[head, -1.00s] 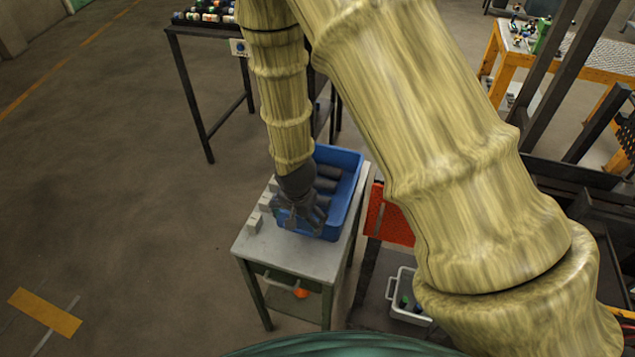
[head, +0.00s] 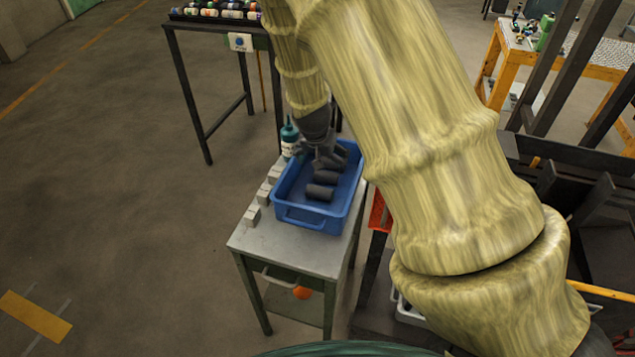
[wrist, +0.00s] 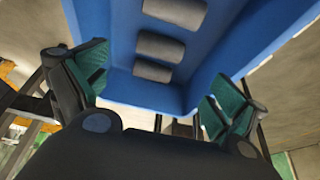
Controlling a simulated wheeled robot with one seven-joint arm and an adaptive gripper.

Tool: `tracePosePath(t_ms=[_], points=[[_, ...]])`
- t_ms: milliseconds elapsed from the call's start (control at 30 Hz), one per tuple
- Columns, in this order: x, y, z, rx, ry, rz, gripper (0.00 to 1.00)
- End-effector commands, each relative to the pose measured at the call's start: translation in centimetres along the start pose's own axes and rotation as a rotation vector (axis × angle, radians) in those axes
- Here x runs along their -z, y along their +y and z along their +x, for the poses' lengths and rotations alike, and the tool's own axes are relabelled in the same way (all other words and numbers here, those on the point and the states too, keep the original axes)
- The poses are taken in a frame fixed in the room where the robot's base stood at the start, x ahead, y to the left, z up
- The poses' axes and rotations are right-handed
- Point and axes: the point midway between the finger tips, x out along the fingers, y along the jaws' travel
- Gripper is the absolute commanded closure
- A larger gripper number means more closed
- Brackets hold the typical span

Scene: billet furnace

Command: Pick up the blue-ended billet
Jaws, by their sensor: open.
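My gripper (head: 326,158) is over the far part of a blue tray (head: 307,220) on a small grey-topped table. In the wrist view my gripper (wrist: 160,95) is open, its green-padded fingers spread wide with nothing between them. Several dark cylindrical billets lie in the tray: a near one (head: 319,193), one behind it (head: 326,178), and others partly hidden by my gripper. The wrist view shows three of them in a row, the closest billet (wrist: 152,72) ahead of the fingers. No blue end shows on these.
A teal bottle (head: 289,138) stands beside the tray's far left corner. Small grey blocks (head: 252,214) line the left edge of the table (head: 285,252). A dark-legged rack stands behind; an orange bench (head: 505,80) is at the back right. The floor at left is clear.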

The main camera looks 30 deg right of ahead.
Motion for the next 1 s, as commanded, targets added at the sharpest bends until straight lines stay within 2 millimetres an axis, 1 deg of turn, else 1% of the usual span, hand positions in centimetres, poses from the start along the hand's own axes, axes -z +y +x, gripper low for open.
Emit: tracePosePath(t_ms=[67, 400, 533, 800, 1000], points=[[0.2, 0.2, 0.5, -0.003, 0.000, 0.000, 0.04], [0.1, 0.1, 4.0, -0.002, -0.001, 0.000, 0.04], [0.1, 0.1, 4.9, -0.001, 0.000, -0.001, 0.04], [0.2, 0.0, 5.7, -0.001, 0.000, 0.000, 0.04], [0.4, 0.1, 7.4, -0.002, -0.001, -0.001, 0.04]])
